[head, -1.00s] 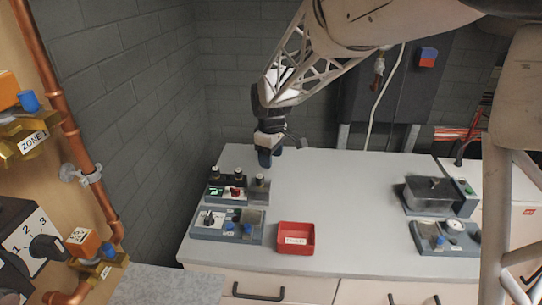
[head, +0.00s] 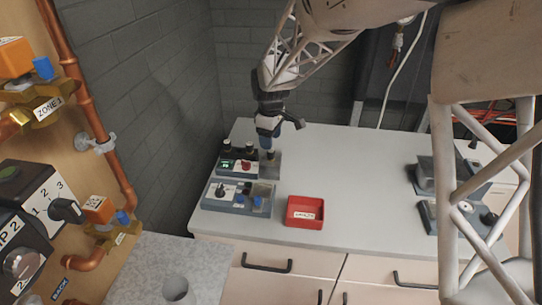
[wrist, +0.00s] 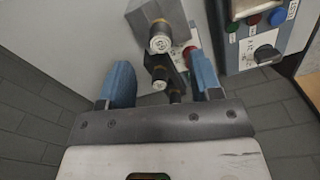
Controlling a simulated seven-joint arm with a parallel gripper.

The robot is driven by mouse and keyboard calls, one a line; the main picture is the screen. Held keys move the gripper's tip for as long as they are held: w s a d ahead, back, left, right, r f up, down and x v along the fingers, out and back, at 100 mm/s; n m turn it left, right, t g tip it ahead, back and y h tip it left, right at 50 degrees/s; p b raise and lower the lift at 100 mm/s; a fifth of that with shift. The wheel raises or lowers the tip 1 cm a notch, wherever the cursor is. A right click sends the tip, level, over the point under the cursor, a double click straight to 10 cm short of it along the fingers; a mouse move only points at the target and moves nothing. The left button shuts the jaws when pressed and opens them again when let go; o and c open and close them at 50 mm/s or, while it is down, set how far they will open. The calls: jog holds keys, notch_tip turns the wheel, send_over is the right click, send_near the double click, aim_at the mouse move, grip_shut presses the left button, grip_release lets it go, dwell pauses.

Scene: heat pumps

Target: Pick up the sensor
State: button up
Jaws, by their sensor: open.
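Several small dark cylinders with pale tops, which look like the sensors, stand upright in a row on the bench. One sensor (head: 226,145) is at the left of the row, and the right one (head: 270,156) stands on a grey block (head: 272,169). My gripper (head: 267,143) points down just above the right end of the row. In the wrist view its two blue fingers (wrist: 162,82) are apart. One pale-topped cylinder (wrist: 159,79) appears between them, and another (wrist: 160,42) lies beyond. I cannot tell how far below the fingertips they are.
A control box (head: 238,196) with a knob and blue parts sits in front of the row. A red tray (head: 305,212) is right of it. The bench middle (head: 350,180) is clear. Pipes and valves (head: 100,145) stand at the left.

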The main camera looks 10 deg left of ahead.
aim_at(271, 152)
jog(key=shift+f, duration=0.35)
jog(key=shift+f, duration=0.15)
jog(key=shift+s+d+f, duration=0.1)
jog(key=shift+f, duration=2.4)
jog(key=shift+c, duration=0.4)
jog(key=c, duration=1)
grip_shut()
jog(key=shift+r, duration=0.2)
jog(key=shift+r, duration=4.85)
